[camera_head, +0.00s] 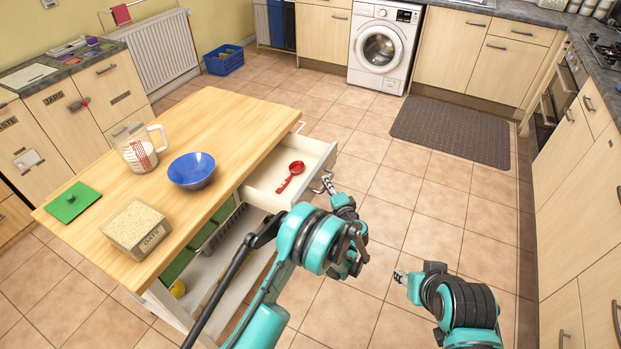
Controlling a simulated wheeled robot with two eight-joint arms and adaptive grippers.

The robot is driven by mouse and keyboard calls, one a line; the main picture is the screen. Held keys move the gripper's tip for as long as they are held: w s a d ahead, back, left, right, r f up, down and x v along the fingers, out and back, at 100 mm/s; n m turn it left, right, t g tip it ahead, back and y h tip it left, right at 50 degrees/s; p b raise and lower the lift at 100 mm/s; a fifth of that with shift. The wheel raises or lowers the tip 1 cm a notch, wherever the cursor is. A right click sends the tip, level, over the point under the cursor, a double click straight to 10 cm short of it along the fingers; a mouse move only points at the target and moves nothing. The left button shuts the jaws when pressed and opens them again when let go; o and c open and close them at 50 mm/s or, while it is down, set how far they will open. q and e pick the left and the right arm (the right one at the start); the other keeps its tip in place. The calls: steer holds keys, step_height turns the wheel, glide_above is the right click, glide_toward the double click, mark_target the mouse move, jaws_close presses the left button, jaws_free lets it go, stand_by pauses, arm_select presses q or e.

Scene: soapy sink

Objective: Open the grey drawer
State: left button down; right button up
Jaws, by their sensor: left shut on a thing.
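The grey drawer (265,178), pale grey-white in the picture, stands pulled out from the right side of the wood-topped island. A red measuring scoop (291,176) lies inside it. My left gripper (327,184) is at the outer face of the drawer front, shut on the drawer handle (320,188); the fingers partly hide the handle. My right gripper (400,276) is over the tiled floor, apart from the island; it is too small to tell whether it is open or shut.
On the island top (215,115) are a blue bowl (192,170), a measuring jug (139,153), an oats container (137,228) and a green board (73,202). Open shelves lie below the drawer. The tiled floor to the right is clear up to a dark mat (452,131).

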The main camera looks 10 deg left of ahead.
arm_select(q)
steer(key=shift+s+d, duration=0.35)
steer(key=shift+d, duration=0.55)
steer(key=shift+s+d, duration=0.35)
steer(key=shift+d, duration=0.5)
steer(key=c, duration=1.9)
jaws_free()
steer(key=shift+d, duration=0.1)
steer(key=v, duration=1.2)
steer(key=shift+f, duration=0.1)
steer(key=shift+w, duration=0.1)
